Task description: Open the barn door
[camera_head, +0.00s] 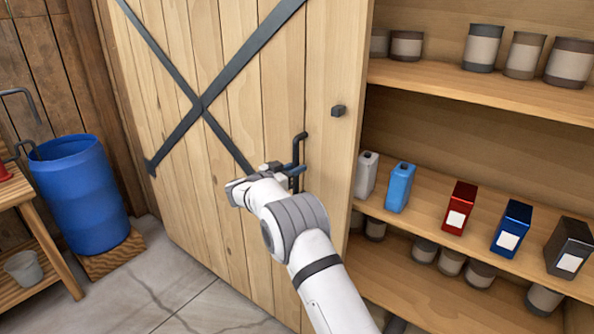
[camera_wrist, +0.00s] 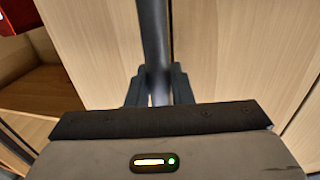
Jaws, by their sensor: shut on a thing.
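The barn door (camera_head: 230,130) is pale wooden planks with a dark metal X brace. It stands in front of the left part of the shelving, and shelves show past its right edge. Its black bar handle (camera_head: 300,142) is upright near that edge, and a small dark block sits above it. My gripper (camera_head: 288,174) is at the lower part of the handle. In the wrist view the handle (camera_wrist: 153,40) runs down between the two dark fingers (camera_wrist: 160,88), which are shut on it.
Right of the door, a shelf (camera_head: 470,92) holds several jars, and lower shelves hold coloured cans (camera_head: 459,208) and more jars. A blue barrel (camera_head: 78,195) and a wooden bench (camera_head: 30,215) stand at left. Grey floor (camera_head: 170,295) is clear in front of the door.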

